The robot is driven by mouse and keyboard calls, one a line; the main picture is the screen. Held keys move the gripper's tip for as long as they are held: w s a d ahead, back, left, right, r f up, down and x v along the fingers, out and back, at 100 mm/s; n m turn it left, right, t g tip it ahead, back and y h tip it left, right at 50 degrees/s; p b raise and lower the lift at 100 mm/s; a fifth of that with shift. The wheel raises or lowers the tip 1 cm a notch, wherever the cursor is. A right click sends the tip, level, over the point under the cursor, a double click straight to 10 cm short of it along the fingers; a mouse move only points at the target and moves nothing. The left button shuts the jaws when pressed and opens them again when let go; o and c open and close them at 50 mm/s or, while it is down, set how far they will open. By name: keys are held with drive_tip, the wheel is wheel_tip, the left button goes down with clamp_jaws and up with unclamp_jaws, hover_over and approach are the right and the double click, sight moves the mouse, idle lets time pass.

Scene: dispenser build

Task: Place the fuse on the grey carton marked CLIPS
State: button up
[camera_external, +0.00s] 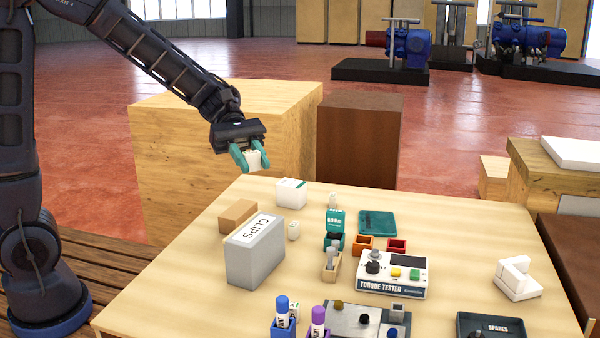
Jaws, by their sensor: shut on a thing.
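My gripper (250,160) is above the far left part of the table, with its teal fingers shut on a small white piece (256,160). The held piece may be the fuse, but it is too small to read any marking. The grey carton marked CLIPS (255,262) stands upright on the left part of the table, with its label on the top face. The gripper is above and behind the carton, clear of it. The top of the carton is bare.
The torque tester (391,278), a teal dispenser (334,228) and marker holders (284,322) crowd the middle and front. The table's left front is free.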

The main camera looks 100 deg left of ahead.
sight(257, 225)
wheel_tip(257, 225, down, 13)
drive_tip(key=shift+f, duration=0.1)
idle(0.5)
drive_tip(key=o, duration=0.9)
drive_tip(key=shift+o, duration=0.2)
